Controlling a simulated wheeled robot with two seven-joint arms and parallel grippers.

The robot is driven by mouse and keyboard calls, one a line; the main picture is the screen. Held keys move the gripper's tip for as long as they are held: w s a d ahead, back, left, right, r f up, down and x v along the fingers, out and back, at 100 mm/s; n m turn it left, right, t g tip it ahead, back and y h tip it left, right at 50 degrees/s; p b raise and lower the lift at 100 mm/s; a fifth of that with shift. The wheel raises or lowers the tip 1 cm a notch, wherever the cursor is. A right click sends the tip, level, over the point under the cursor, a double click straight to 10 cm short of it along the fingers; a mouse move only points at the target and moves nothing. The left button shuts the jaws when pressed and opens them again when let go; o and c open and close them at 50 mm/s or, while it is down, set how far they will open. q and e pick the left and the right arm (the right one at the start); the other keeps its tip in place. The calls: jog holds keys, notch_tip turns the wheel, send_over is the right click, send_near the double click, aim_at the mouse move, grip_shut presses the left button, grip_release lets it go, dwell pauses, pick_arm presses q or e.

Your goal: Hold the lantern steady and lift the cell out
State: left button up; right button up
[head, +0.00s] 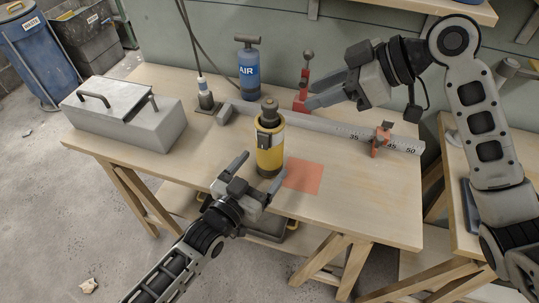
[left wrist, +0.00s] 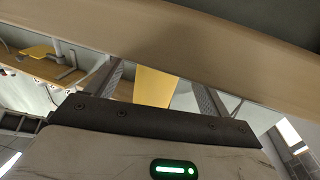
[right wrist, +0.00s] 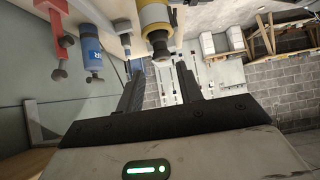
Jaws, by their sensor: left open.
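The yellow lantern (head: 270,155) stands upright on the wooden table, with a dark grey round-topped piece (head: 269,112) sticking up from its top, perhaps the cell. My left gripper (head: 259,173) is open at the lantern's near side, low down. In the left wrist view the yellow body (left wrist: 152,88) shows between the spread fingers; contact cannot be told. My right gripper (head: 327,80) is open and empty, raised to the right of the lantern and apart from it. The right wrist view shows the lantern (right wrist: 153,14) and its dark top piece (right wrist: 160,46) beyond the fingers.
An orange square (head: 303,176) lies right of the lantern. A long ruler rail (head: 330,128) with a red slider (head: 380,139) runs behind. A blue AIR cylinder (head: 249,70), a red stand (head: 302,95) and a grey metal box (head: 125,118) also stand on the table. The front right is clear.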

aim_at(270, 156)
pick_arm(q)
jog(key=shift+x, duration=2.4)
